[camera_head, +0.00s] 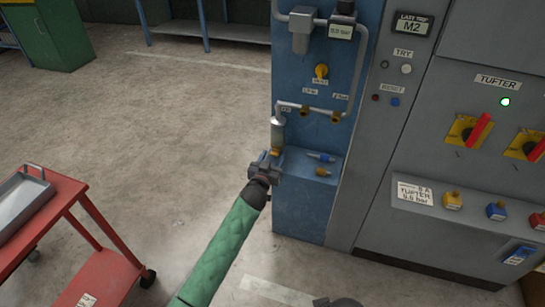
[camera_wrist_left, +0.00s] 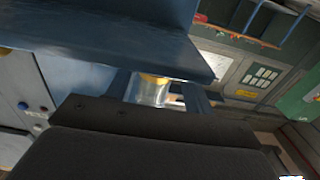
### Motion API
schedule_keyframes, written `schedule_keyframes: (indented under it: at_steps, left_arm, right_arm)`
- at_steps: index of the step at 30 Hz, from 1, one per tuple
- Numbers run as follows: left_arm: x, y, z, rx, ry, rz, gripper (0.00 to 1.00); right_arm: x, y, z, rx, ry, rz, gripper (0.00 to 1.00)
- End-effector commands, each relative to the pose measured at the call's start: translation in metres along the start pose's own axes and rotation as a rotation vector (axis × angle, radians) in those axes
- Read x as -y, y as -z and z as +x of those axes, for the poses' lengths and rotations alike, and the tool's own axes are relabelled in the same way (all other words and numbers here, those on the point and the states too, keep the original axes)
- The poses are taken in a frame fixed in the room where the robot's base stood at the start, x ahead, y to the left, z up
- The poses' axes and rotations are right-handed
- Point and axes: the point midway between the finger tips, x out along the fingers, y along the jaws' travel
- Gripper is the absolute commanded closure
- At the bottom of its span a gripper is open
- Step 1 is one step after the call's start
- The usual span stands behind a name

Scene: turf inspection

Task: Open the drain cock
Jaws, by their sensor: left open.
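A small brass drain cock (camera_head: 276,152) sits at the lower end of a pale cylindrical bowl (camera_head: 278,132), which hangs from the pipework on the blue panel. My left gripper (camera_head: 268,158) is open just below and left of the cock, very close to it; I cannot tell whether they touch. In the left wrist view, a yellow piece (camera_wrist_left: 154,78) and a shiny cylinder (camera_wrist_left: 151,93) show in the gap between the fingers of my left gripper (camera_wrist_left: 160,92). The gripper partly hides the cock in the head view.
A blue ledge (camera_head: 310,166) with small blue and brass fittings stands just right of the gripper. A yellow knob (camera_head: 321,71) and brass valves are above. A grey switch cabinet (camera_head: 445,160) is at right. A red cart (camera_head: 75,240) stands left; floor between is clear.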

Motion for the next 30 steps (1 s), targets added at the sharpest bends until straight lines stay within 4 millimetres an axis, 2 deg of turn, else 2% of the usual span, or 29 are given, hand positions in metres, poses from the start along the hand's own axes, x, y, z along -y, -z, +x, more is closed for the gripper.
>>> schedule_keyframes:
  at_steps: [11,18,23,30]
  left_arm:
    - [0.0001,0.0001,0.0056,0.000,0.000,-0.001,0.48]
    - [0.0001,0.0001,0.0054,0.000,0.000,-0.001,0.92]
    - [-0.0001,0.0004,0.0054,0.000,0.000,0.020,0.92]
    - [-0.0008,0.0005,0.0054,0.000,0.000,0.206,0.92]
  right_arm:
    - [-0.0018,-0.0020,-0.0010,0.007,-0.004,0.001,0.64]
    - [-0.0013,-0.0019,-0.0011,0.007,-0.003,0.000,0.64]
    - [-0.0008,-0.0013,-0.0020,0.007,-0.003,0.000,0.64]
    - [-0.0029,-0.0008,-0.0083,0.019,-0.011,0.002,0.64]
